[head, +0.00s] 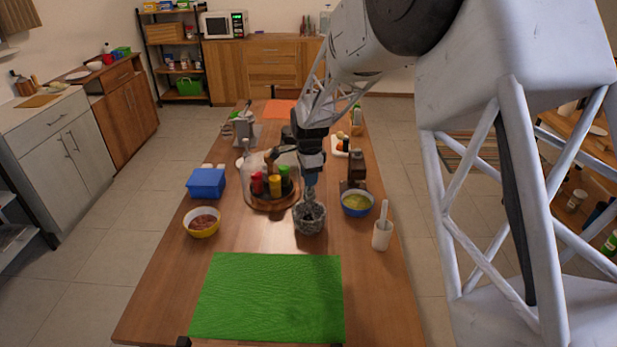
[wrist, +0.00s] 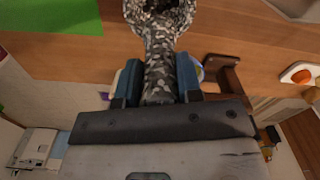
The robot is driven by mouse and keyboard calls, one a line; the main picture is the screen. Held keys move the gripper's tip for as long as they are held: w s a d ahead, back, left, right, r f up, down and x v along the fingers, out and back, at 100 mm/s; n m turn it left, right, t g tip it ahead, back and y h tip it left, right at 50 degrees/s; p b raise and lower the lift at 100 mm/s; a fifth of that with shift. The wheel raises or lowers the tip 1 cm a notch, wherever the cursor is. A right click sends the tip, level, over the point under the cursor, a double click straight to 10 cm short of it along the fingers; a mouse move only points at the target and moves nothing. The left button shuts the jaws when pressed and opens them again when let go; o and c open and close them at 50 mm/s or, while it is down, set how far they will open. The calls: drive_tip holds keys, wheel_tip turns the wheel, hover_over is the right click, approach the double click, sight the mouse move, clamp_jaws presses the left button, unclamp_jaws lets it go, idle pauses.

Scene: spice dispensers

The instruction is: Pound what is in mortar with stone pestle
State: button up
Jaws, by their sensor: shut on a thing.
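The speckled grey stone mortar (head: 310,221) stands on the wooden table just beyond the green mat. It also shows at the top of the wrist view (wrist: 172,14). My gripper (head: 311,180) is above the mortar, pointing down. In the wrist view my gripper (wrist: 158,82) has its blue fingers closed on the speckled stone pestle (wrist: 160,62). The pestle's far end reaches to the mortar's opening; how deep it sits is not clear. What is in the mortar cannot be made out.
A yellow bowl with brown contents (head: 202,222) and a blue box (head: 206,183) are at left. A round wooden tray (head: 268,204) with several dispensers is close left of the mortar. The green mat (head: 268,296) is clear.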

sight(309, 192)
drive_tip(key=shift+f, duration=0.1)
drive_tip(key=shift+f, duration=3.35)
drive_tip(key=shift+f, duration=0.1)
drive_tip(key=shift+f, duration=1.4)
drive_tip(key=shift+r, duration=0.1)
drive_tip(key=shift+w+r, duration=0.15)
drive_tip(key=shift+r, duration=0.6)
drive_tip(key=shift+w+r, duration=0.15)
drive_tip(key=shift+r, duration=0.55)
drive_tip(key=shift+f, duration=0.1)
